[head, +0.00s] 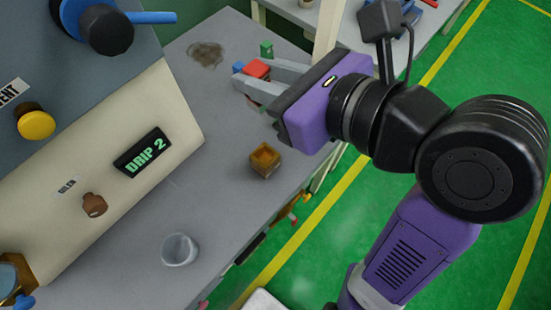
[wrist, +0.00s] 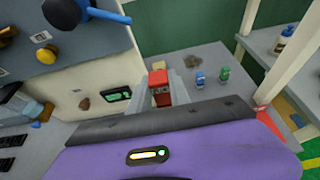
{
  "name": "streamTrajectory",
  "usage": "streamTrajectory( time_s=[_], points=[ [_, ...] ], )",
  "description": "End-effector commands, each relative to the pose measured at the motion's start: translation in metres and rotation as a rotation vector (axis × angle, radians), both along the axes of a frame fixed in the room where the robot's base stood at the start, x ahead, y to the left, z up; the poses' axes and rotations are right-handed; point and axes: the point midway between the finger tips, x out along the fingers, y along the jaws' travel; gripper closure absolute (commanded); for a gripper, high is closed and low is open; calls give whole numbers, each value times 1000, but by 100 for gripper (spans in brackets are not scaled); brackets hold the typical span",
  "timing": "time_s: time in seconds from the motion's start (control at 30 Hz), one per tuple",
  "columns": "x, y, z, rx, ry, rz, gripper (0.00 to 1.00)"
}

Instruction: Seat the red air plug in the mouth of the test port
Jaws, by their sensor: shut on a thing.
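The red air plug (head: 257,68) is between the fingers of my gripper (head: 254,84), above the far part of the grey bench in the head view. In the wrist view the red plug (wrist: 159,80) stands up between the two grey fingers, and my gripper (wrist: 162,92) is shut on it. The fingers hide part of its lower body. No test port is labelled legibly, so I cannot tell for sure which fitting it is. A brass fitting (head: 14,278) is partly cut off at the lower left of the head view.
Blue (wrist: 200,77) and green (wrist: 224,73) pieces stand on the bench right of the plug. A small brown open box (head: 265,160) and a clear cup (head: 180,250) stand on the bench (head: 215,185). The panel carries a yellow knob (head: 36,124), brown knob (head: 94,205) and DRIP 2 sign (head: 143,152).

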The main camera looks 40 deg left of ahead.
Motion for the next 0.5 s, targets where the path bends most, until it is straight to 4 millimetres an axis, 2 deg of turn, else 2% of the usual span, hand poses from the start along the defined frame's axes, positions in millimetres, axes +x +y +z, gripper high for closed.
streamTrajectory(
  time_s=[0.5],
  points=[
    [-2, -1, -119, -1, 7, 1, 100]
  ],
)
